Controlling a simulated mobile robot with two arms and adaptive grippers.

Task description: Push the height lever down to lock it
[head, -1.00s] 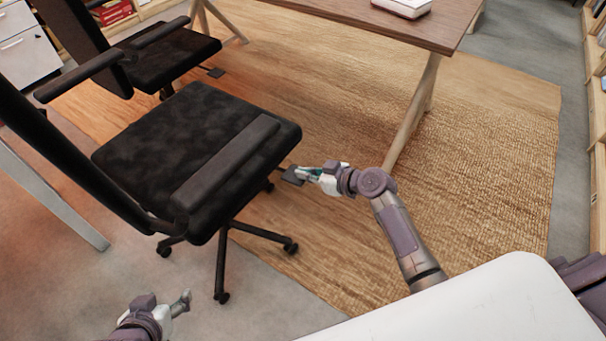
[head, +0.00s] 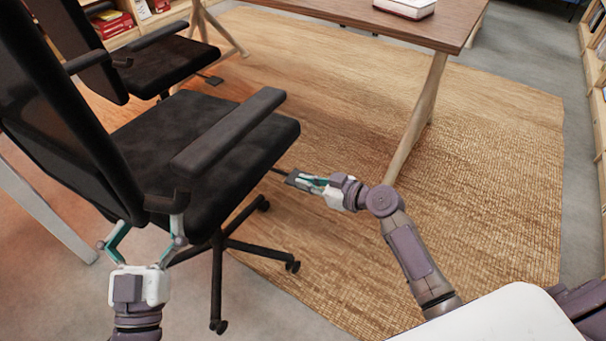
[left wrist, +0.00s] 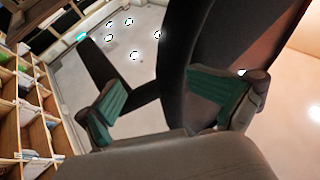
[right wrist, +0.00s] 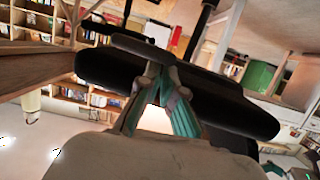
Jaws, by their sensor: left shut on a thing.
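The office chair (head: 190,130) has a black seat, backrest and armrests. Its height lever (head: 292,177) is a dark flat paddle on a thin rod beneath the right side of the seat. My right gripper (head: 303,181) is at the paddle, its fingertips close together; the paddle also shows beyond them in the right wrist view (right wrist: 142,46). Contact with the lever is hard to tell. My left gripper (head: 143,232) has its fingers spread wide around the lower backrest (head: 75,125) and is closed on it. Dark chair parts fill the space between its fingers in the left wrist view (left wrist: 175,85).
A second black chair (head: 165,65) stands behind. A wooden table (head: 440,25) with a white book (head: 405,8) is at the top, its slanted leg (head: 420,115) near my right arm. A woven rug (head: 490,160) lies clear at the right.

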